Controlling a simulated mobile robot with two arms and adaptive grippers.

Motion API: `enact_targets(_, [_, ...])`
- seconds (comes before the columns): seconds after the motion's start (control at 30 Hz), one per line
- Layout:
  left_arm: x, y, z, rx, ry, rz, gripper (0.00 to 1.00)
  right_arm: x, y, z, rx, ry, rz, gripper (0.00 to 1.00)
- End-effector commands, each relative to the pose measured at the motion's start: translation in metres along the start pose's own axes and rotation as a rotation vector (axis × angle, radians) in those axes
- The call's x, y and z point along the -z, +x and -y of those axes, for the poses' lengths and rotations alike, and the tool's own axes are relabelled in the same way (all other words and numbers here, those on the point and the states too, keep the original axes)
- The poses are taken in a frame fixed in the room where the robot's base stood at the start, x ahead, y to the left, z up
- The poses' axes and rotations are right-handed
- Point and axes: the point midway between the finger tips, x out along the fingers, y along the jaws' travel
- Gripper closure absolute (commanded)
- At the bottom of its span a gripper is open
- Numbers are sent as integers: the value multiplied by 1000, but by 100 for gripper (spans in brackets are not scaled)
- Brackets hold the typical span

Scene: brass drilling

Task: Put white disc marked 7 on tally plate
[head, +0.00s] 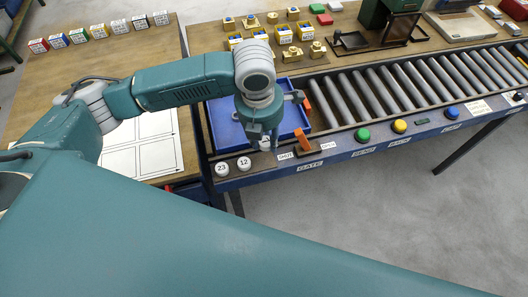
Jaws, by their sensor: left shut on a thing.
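My left gripper (264,143) points down over the front edge of the conveyor bench, at the near right corner of a blue tray. It is shut on a small white thing (265,145), mostly hidden by the fingers; it looks like a white disc, but its number cannot be read. Two white discs, one marked 23 (222,169) and one marked 12 (244,163), lie side by side on the bench's front ledge, left of the gripper. I cannot make out a separate tally plate with certainty. My right gripper is not in view.
The blue tray (221,126) lies behind the gripper. An orange lever (304,142) stands close on its right. A roller conveyor (375,92) and green (362,135) and yellow (399,126) buttons are further right. Brass parts (291,54) stand behind. Labelled boxes (78,36) line the left table.

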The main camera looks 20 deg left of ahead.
Motion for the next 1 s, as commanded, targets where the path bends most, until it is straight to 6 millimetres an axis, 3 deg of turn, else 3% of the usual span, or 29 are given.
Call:
enact_targets(0.13, [4,29,0,1,0,-3,87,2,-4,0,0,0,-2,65])
enact_targets(0.37, [5,47,0,1,-1,-1,87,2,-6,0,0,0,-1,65])
enact_targets(0.6, [10,80,1,2,-1,-2,87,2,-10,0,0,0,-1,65])
enact_targets(1.0, [10,88,0,0,0,1,87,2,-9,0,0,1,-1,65])
